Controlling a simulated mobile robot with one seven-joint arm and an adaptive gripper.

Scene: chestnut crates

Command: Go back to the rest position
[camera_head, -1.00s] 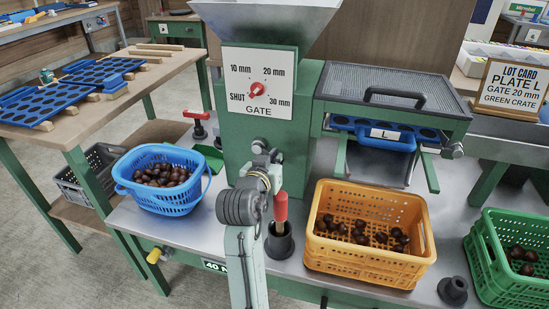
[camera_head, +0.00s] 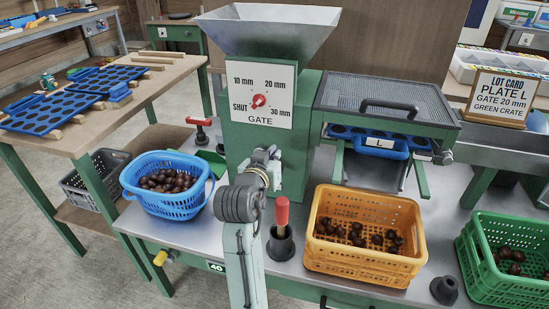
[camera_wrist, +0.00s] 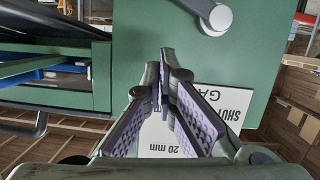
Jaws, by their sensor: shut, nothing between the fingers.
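My gripper (camera_wrist: 168,75) is shut and empty in the wrist view, its ridged finger pads close together. Behind the fingers are a green machine wall and part of the white gate plate (camera_wrist: 235,97), seen turned over. In the head view my arm rises at the lower middle, in front of the green machine (camera_head: 300,140). The fingers cannot be made out there. The gate plate (camera_head: 259,94) with its red dial (camera_head: 259,101) faces me, above the wrist. I cannot tell whether anything touches the machine.
A blue basket (camera_head: 170,207) stands left of my arm, an orange crate (camera_head: 360,260) right, and a green crate (camera_head: 500,285) far right, all with chestnuts. A red-handled tool (camera_head: 282,215) stands upright in a black holder (camera_head: 280,245) close beside my arm. A lot card (camera_head: 500,98) stands behind.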

